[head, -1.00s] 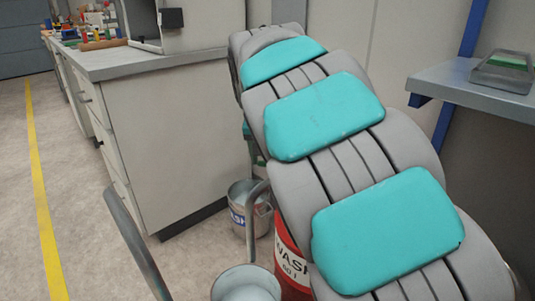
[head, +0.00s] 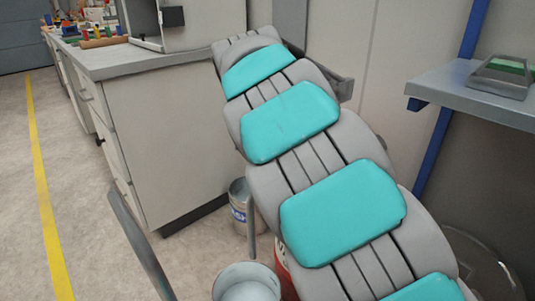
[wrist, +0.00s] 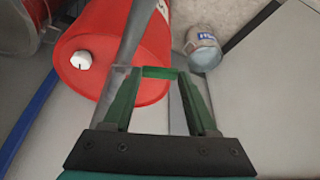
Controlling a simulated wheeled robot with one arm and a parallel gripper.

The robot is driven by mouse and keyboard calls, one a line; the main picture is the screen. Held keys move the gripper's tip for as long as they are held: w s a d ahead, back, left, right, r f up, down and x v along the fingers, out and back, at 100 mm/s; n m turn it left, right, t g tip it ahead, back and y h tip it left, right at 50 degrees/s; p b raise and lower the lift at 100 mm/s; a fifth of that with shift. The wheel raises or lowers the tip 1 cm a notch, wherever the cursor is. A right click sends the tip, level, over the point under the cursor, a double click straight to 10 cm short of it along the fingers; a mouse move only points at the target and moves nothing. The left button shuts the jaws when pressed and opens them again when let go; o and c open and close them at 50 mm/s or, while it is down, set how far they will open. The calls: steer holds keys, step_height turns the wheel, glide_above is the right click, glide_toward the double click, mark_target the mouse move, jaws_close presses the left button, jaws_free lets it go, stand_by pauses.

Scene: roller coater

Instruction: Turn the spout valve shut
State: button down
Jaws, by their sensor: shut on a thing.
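In the wrist view my gripper (wrist: 160,88) points at the red drum, its two fingers lined with green. A short green crosspiece (wrist: 160,72) spans the gap between the fingertips; I take it for the handle of the spout valve, and the jaws are shut on it. The valve body and its angle cannot be made out. A grey pipe (wrist: 135,35) passes in front of the red drum (wrist: 92,50), which has a white cap. In the head view my arm hides the gripper and most of the drum (head: 284,272); a grey pipe (head: 251,216) shows beside it.
An open bucket (head: 248,283) stands at the bottom of the head view. A labelled pail (head: 238,207) stands by the cabinet (head: 165,125); it also shows in the wrist view (wrist: 204,48). A grey shelf (head: 470,95) juts out at right. The floor at left is open.

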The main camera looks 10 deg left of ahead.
steer(key=shift+c, duration=0.9)
jaws_free()
steer(key=shift+r, duration=0.15)
steer(key=s+a+r+b, duration=0.1)
steer(key=s+a, duration=0.1)
steer(key=s, duration=0.4)
steer(key=s+a+r+b, duration=0.1)
steer(key=s, duration=0.5)
steer(key=shift+s+a+r, duration=0.25)
steer(key=shift+s+a, duration=0.05)
steer(key=shift+a, duration=0.05)
